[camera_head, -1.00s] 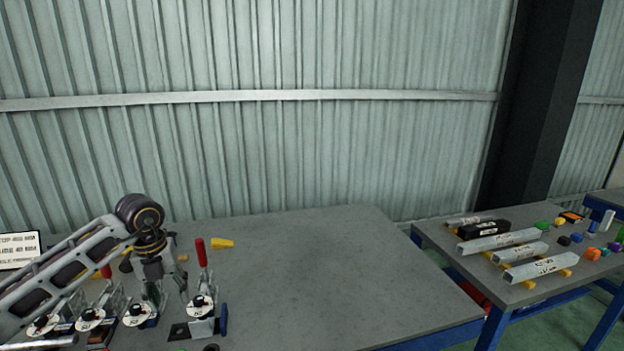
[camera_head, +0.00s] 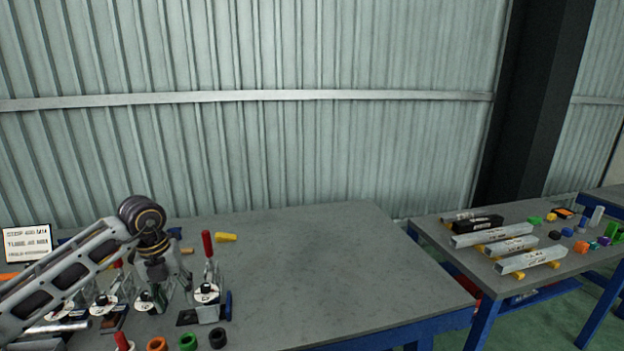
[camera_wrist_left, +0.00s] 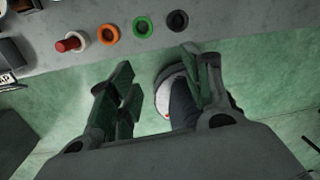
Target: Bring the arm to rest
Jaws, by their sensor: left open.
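My left arm comes in from the left in the head view and bends down at its dark wrist joint. My left gripper (camera_head: 166,296) hangs over the row of clamps on the grey table (camera_head: 300,260). In the left wrist view the left gripper (camera_wrist_left: 160,90) is open, its two dark green fingers apart. Nothing is held between them. Below them are green floor and a dark and white rounded shape, probably part of my own body. My right gripper is in neither view.
Toggle clamps with white round labels, one with a red handle (camera_head: 207,245), stand at the table's left. Orange (camera_wrist_left: 108,34), green (camera_wrist_left: 142,26) and black rings (camera_wrist_left: 177,20) line the front edge. A second table (camera_head: 560,262) at right holds metal tubes. The near table's right half is clear.

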